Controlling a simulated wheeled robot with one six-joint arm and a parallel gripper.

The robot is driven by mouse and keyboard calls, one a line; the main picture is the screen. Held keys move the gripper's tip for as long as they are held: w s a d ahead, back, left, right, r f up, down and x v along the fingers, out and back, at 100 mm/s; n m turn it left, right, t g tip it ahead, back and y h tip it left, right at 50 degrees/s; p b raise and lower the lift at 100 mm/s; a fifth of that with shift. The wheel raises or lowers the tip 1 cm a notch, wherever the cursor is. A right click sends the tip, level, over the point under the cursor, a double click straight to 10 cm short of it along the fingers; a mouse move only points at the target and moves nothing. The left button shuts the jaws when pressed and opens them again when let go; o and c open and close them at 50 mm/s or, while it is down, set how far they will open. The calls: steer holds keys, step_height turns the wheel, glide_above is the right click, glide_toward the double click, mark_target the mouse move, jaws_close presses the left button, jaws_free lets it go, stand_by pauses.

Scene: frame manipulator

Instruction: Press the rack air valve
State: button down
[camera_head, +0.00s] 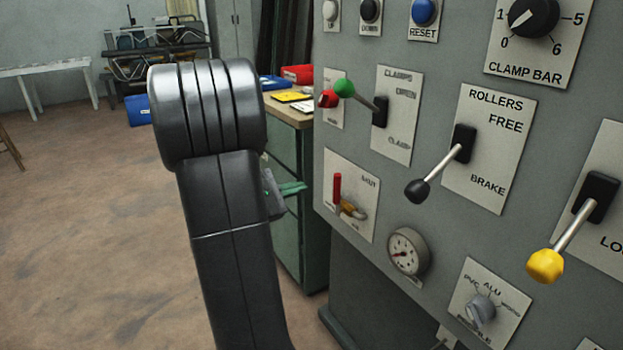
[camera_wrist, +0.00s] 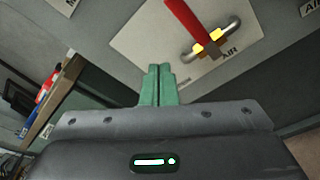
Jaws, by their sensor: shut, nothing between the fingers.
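The air valve is a red lever (camera_head: 337,187) on a brass body (camera_head: 350,209), mounted on a pale plate (camera_head: 366,183) low on the left of the grey panel. In the head view the lever points up. The wrist view shows the red lever (camera_wrist: 187,20) and the brass body (camera_wrist: 209,44) above and right of my fingertips. My gripper (camera_head: 298,188) is shut and empty, with green fingers that also show in the wrist view (camera_wrist: 157,72). It is left of the valve at about its height, apart from the lever. My arm hides part of the gripper's body.
The panel also carries a green-knobbed lever (camera_head: 345,88), a red knob (camera_head: 329,98), a black-knobbed rollers lever (camera_head: 417,191), a yellow-knobbed lever (camera_head: 545,265) and a gauge (camera_head: 407,252). A green cabinet (camera_head: 300,240) stands behind my gripper. Open floor (camera_head: 90,230) lies left.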

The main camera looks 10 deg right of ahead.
steer(key=shift+v, duration=1.35)
steer(key=shift+d+f, duration=0.15)
